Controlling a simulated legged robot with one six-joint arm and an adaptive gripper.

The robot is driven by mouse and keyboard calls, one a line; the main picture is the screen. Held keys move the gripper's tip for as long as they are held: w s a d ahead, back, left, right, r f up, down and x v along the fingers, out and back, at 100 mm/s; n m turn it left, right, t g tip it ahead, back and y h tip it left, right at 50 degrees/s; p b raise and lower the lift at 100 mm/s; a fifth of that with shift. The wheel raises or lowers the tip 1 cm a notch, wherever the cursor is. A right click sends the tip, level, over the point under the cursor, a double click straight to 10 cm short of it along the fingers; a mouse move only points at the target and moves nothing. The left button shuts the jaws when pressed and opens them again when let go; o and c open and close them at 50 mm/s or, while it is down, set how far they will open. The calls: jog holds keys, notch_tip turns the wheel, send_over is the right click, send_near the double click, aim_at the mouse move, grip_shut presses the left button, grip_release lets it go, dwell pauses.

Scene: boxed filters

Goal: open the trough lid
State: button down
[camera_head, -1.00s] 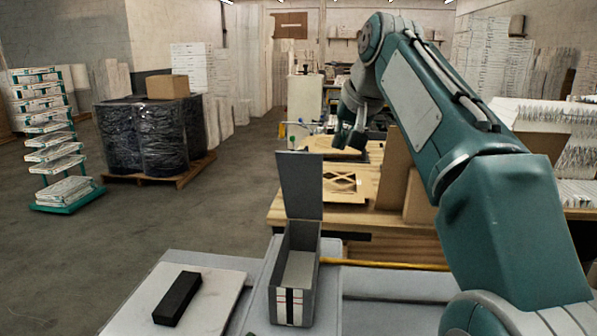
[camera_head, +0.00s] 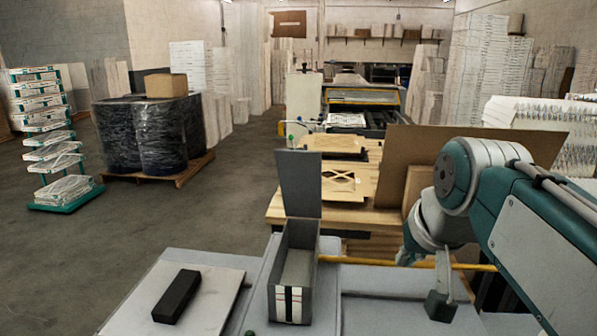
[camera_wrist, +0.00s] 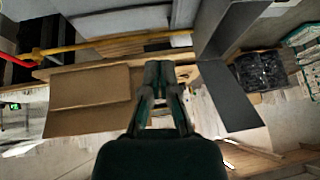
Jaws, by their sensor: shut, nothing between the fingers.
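The grey trough (camera_head: 273,290) stands on the bench in the head view, with a striped label on its front. Its lid (camera_head: 300,183) stands upright at the trough's far end, so the top is open and the pale inside shows. In the wrist view the grey lid panel (camera_wrist: 225,95) is to the right of my gripper (camera_wrist: 160,70). The fingers are together and empty, apart from the lid. In the head view my arm's end hangs over the bench to the right of the trough, clear of it; its fingertips are hard to make out there.
A black block (camera_head: 176,296) lies on a pale board (camera_head: 215,299) left of the trough. A yellow bar (camera_head: 390,262) runs behind the bench to the right. A wooden table (camera_head: 350,213) with cardboard pieces stands beyond. Open floor is at left.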

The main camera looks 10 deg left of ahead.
jog(key=s+f, duration=0.4)
jog(key=f, duration=0.2)
jog(key=m+t+h, duration=0.2)
jog(key=m+t, duration=1.6)
send_near(298, 163)
jog(key=x, duration=0.7)
jog(key=shift+w+r, duration=0.3)
